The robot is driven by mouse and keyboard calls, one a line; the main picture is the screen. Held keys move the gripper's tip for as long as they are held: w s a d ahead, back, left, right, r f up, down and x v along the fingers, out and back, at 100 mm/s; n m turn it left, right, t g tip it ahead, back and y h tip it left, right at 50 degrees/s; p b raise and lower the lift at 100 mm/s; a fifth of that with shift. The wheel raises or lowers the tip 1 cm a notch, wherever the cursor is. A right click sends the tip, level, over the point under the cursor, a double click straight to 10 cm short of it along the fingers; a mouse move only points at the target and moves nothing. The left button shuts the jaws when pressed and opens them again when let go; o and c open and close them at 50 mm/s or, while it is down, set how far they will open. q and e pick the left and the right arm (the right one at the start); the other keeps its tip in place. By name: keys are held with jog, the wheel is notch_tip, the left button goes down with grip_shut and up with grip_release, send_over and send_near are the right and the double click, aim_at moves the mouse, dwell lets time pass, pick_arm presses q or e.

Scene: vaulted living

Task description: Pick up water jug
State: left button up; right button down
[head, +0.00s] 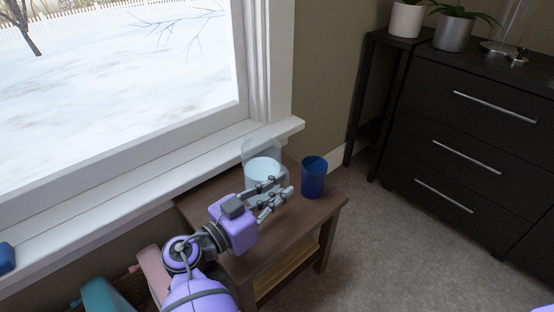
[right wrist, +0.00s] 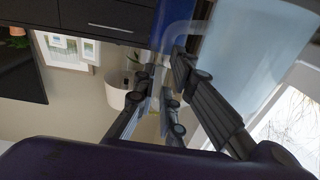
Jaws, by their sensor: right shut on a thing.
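The water jug (head: 263,168) is clear with pale water in it. It stands at the window side of the small brown table (head: 308,222), and its front is partly hidden by my right gripper (head: 270,196). In the right wrist view the jug (right wrist: 245,55) fills the upper right, with its clear handle (right wrist: 176,38) running down between the fingers. My right gripper (right wrist: 168,90) is shut on the jug, at the handle. The exact finger contact is hard to see. My left gripper is not in view.
A blue cup (head: 314,178) stands on the table just right of the jug. The window sill (head: 150,182) runs close behind. A dark dresser (head: 465,130) and a narrow dark stand with a plant pot (head: 406,20) are at the right. Open carpet (head: 400,250) lies between.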

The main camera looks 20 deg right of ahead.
notch_tip(320, 180, up, 18)
jog(key=p, duration=0.6)
jog(key=shift+r, duration=0.2)
dwell(0.3)
dwell(0.6)
